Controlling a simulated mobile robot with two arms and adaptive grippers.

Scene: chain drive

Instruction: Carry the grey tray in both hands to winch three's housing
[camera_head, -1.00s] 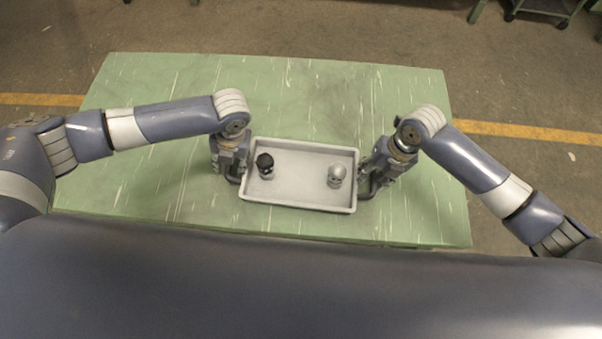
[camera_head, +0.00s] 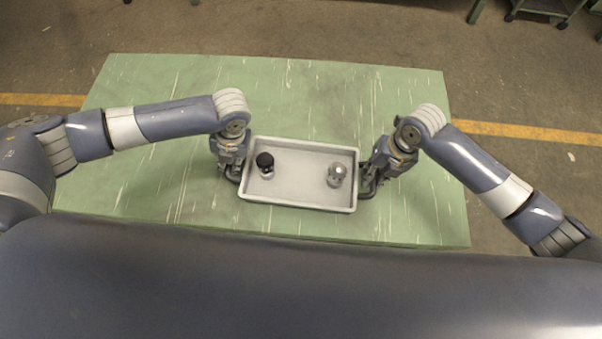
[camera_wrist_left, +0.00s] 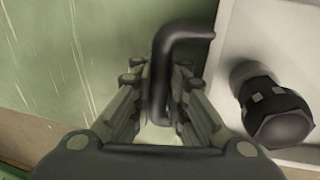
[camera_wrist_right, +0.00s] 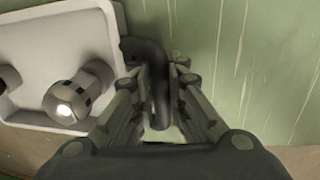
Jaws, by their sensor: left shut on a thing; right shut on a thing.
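The grey tray (camera_head: 300,205) is over the near part of the green table, with a dark handle at each short end. A black knobbed part (camera_head: 265,163) stands in its left half and a silver part (camera_head: 336,174) in its right half. My left gripper (camera_head: 234,174) is shut on the left handle (camera_wrist_left: 163,70), seen between its fingers in the left wrist view. My right gripper (camera_head: 369,181) is shut on the right handle (camera_wrist_right: 158,80), seen in the right wrist view. I cannot tell whether the tray touches the table.
The green table (camera_head: 300,95) is bare around the tray, with free room behind it and to both sides. A yellow line (camera_head: 530,133) runs on the floor behind. A wheeled stand (camera_head: 540,8) is at the far right. Winch three's housing is not identifiable here.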

